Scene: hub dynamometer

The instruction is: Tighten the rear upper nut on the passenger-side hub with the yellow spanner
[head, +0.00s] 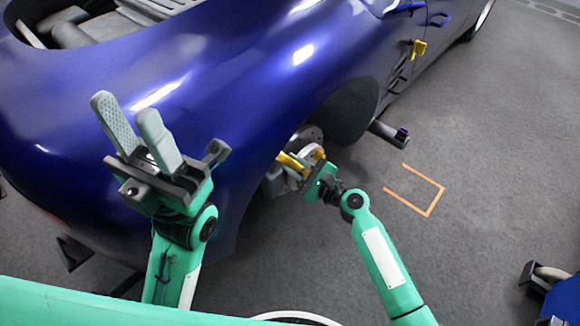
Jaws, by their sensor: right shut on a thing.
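The passenger-side hub (307,135) shows as a grey disc in the rear wheel opening of the blue car, with no wheel on it. My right gripper (304,174) is at the hub and shut on the yellow spanner (290,161). The spanner lies across the front of the hub; whether its jaw sits around a nut is too small to tell. The rear upper nut cannot be made out. My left gripper (127,108) is raised in front of the car's rear body, open and empty, with its two grey fingers apart.
The blue car body (215,75) fills the upper left, close behind my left gripper. A grey bar (388,133) with a dark end juts out right of the hub. A yellow object (418,48) is at the car's side. Orange tape (428,212) marks clear floor. A blue wheeled item (560,300) stands lower right.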

